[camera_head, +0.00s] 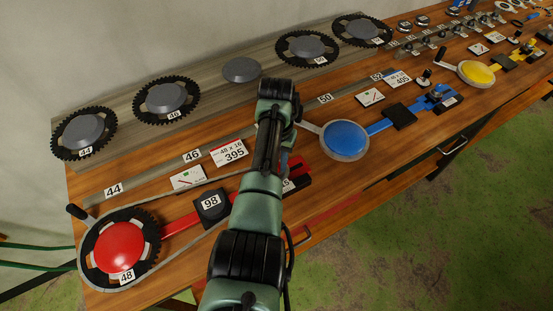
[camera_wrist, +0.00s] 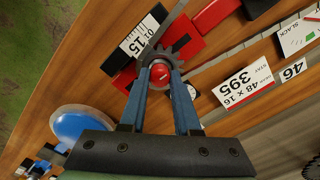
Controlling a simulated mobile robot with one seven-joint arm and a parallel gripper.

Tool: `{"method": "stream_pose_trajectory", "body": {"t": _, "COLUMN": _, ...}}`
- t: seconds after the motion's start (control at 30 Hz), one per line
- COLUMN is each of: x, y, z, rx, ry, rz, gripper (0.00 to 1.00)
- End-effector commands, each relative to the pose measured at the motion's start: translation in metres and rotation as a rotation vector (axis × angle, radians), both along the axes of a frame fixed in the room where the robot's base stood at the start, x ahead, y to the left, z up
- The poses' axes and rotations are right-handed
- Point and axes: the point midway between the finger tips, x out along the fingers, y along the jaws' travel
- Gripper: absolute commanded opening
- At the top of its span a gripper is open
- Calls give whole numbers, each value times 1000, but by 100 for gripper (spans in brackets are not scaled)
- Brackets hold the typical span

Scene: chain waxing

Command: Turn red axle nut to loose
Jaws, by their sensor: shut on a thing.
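In the wrist view the red axle nut (camera_wrist: 160,73) sits in front of a small dark toothed sprocket (camera_wrist: 178,46). My gripper (camera_wrist: 160,66) is shut on the nut, with a blue finger on each side of it. In the head view my arm hides the nut and my fingertips. The red rig's bar (camera_head: 180,224) runs from the large chainring with the red hub (camera_head: 119,246) toward my gripper. A chain (camera_head: 200,240) loops round this chainring.
A card reading 48 x 16, 395 (camera_head: 229,152) and a slack gauge card (camera_head: 188,178) lie behind the red bar. A black block marked 98 (camera_head: 212,205) sits on the bar. The blue rig (camera_head: 345,140) stands to the right. Spare chainrings (camera_head: 166,99) line the back board.

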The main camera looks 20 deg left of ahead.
Motion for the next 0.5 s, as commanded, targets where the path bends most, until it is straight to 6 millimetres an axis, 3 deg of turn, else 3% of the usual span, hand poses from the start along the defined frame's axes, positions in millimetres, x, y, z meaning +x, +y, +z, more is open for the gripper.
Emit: {"method": "stream_pose_trajectory", "body": {"t": 0.5, "x": 0, "y": 1, "z": 1, "rx": 2, "ry": 0, "rz": 46, "gripper": 0}}
